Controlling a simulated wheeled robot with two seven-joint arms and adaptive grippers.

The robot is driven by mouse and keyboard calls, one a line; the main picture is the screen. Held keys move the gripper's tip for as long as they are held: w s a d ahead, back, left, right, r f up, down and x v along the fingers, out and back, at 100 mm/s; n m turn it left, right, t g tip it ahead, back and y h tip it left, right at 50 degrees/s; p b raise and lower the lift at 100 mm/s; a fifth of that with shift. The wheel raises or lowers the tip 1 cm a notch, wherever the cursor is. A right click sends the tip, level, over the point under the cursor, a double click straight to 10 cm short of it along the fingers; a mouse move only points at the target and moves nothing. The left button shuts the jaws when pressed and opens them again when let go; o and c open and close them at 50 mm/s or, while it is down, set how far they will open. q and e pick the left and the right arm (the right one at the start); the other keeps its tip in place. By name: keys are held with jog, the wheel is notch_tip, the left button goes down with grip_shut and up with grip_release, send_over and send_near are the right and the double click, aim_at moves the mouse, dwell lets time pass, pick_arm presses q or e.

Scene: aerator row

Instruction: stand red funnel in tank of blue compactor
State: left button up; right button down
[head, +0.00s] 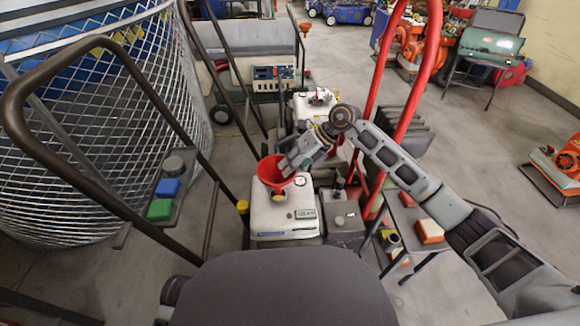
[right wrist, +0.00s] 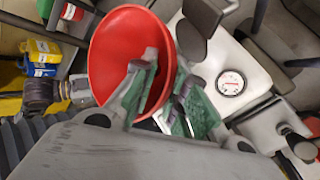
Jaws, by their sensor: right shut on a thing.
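The red funnel (head: 270,171) is in my right gripper (head: 287,170), above the top left of the nearest machine's white tank (head: 296,215). In the right wrist view the funnel (right wrist: 112,62) shows its wide mouth, and the fingers (right wrist: 168,95) are shut on its rim. A yellow cap-like part (head: 278,198) shows just below the funnel in the head view. I cannot tell whether the spout is in an opening. The tank carries a blue strip at its base; little other blue shows on this machine. My left gripper is not in view.
A brown handle frame (head: 100,50) and wire cage (head: 95,140) stand at the left. A red handle frame (head: 432,50) stands behind my right arm. Another machine with a white tank (head: 302,106) is behind. An orange-topped box (head: 430,231) sits right.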

jog(key=shift+f+b, duration=1.3)
jog(key=shift+f, duration=2.05)
dwell(1.2)
jog(key=c, duration=1.3)
grip_release()
jog(key=shift+c, duration=0.2)
